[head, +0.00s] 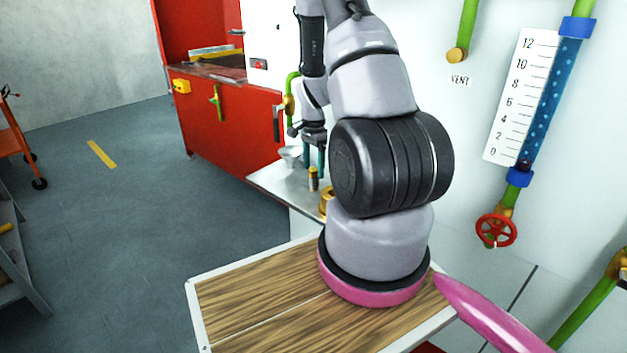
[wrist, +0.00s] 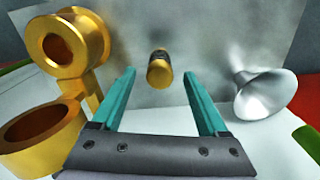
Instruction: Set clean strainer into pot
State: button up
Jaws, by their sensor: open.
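A small upright cylinder with brass ends and a dark middle (head: 313,181), which looks like the strainer, stands on the pale shelf; it also shows in the wrist view (wrist: 159,70). My gripper (head: 313,172) is open and points down over it. In the wrist view my teal fingers (wrist: 159,76) are spread, and the cylinder shows in line with the gap between them. I cannot tell whether the tips reach down beside it. The brass pot (wrist: 78,122) is at the left in the wrist view, with a round open mouth and a raised ring-shaped brass part (wrist: 88,45) behind.
A silver funnel-like cone (wrist: 265,95) lies right of the cylinder; in the head view it is behind my gripper (head: 291,152). The pale shelf (head: 275,178) is narrow. A wood-topped surface (head: 250,300) is in front. A red valve wheel (head: 496,231) and pipes are on the right wall.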

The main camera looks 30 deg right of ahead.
grip_shut()
dwell(1.3)
